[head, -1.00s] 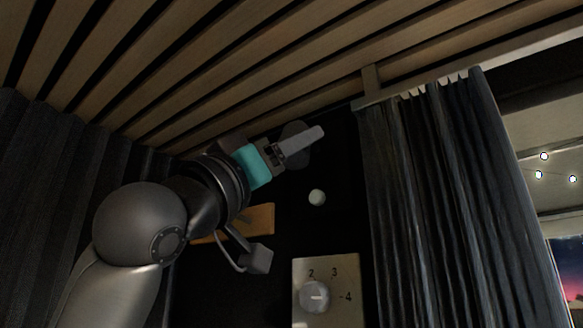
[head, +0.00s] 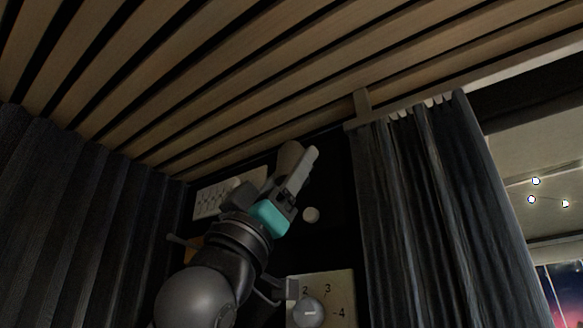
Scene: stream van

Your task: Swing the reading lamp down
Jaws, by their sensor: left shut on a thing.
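The reading lamp (head: 289,154) shows as a dim grey-brown rounded shape on the dark wall, just below the slatted ceiling. Much of it is hidden behind my left gripper (head: 300,170). The left gripper, with a teal band below its fingers, points up and to the right. It is shut on the lamp, with one pale finger along the lamp's right side; the contact itself is mostly hidden. My right gripper is not in view.
A numbered dial panel (head: 338,286) is lower down, and a light panel (head: 212,198) is left of the gripper. Dark curtains (head: 418,220) hang right, and a pleated one (head: 90,220) left.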

